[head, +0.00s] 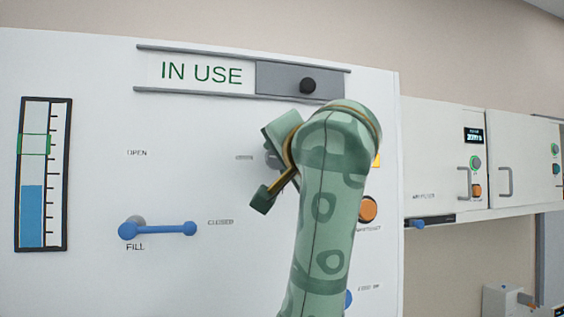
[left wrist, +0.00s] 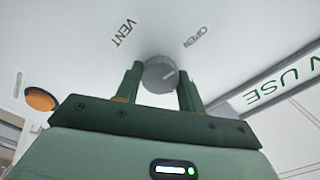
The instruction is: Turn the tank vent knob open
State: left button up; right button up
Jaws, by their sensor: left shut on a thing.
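The grey round vent knob (left wrist: 158,76) sits on the white panel, between the two green fingers of my left gripper (left wrist: 159,90) in the left wrist view. The gripper is shut on it. A light pointer line on the knob's face points to the right in that view. The label VENT (left wrist: 122,33) lies to its upper left and the label OPEN (left wrist: 196,37) to its upper right. In the head view my left gripper (head: 266,165) is at the panel and hides most of the knob (head: 271,158). My right gripper is not in view.
A blue FILL lever (head: 160,229) lies level left of my gripper. A level gauge (head: 44,175) stands at the far left. An IN USE sign with a slider (head: 300,80) is above. An orange button (head: 368,208) is just right of my arm. White cabinets (head: 515,155) are further right.

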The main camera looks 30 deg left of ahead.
pick_arm(q)
jog(key=shift+w+f+n, duration=0.1)
jog(key=shift+f+n, duration=0.1)
jog(key=shift+n, duration=0.4)
jog(key=o, duration=1)
jog(key=shift+r, duration=0.1)
jog(key=b+v, duration=0.3)
jog(key=v, duration=1.3)
jog(key=shift+s+d+b, duration=0.2)
jog(key=shift+s+b, duration=0.05)
jog(key=shift+b, duration=0.1)
jog(key=shift+a, duration=0.2)
